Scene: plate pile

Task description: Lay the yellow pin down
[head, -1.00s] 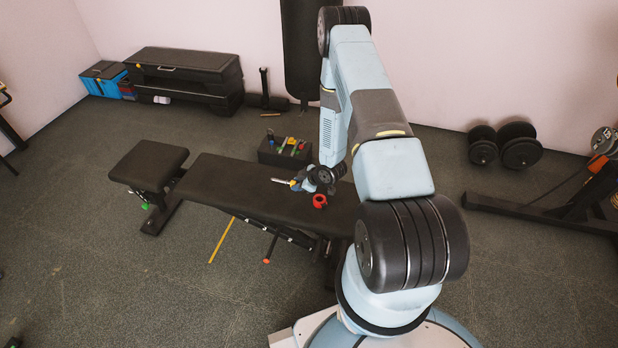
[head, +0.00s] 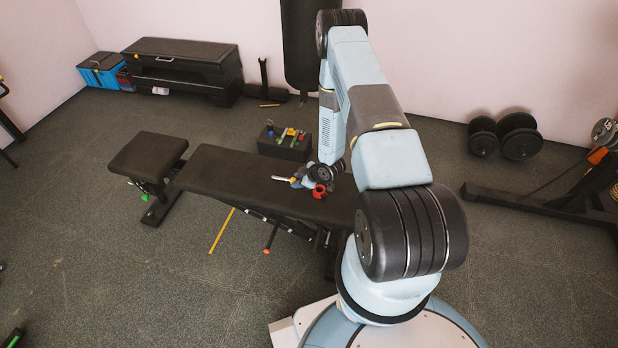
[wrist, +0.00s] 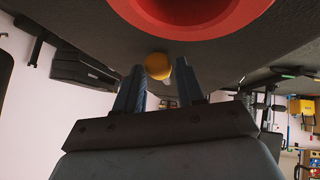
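In the wrist view the round yellow end of the yellow pin (wrist: 158,66) shows between the tips of my gripper (wrist: 159,78). Whether the pin touches the pad I cannot tell.
A red ring (head: 319,191) is on the pad close beside my wrist; it also looms large in the wrist view (wrist: 195,12). A black caddy (head: 284,146) with coloured tools stands behind the bench. The pad's left part is bare.

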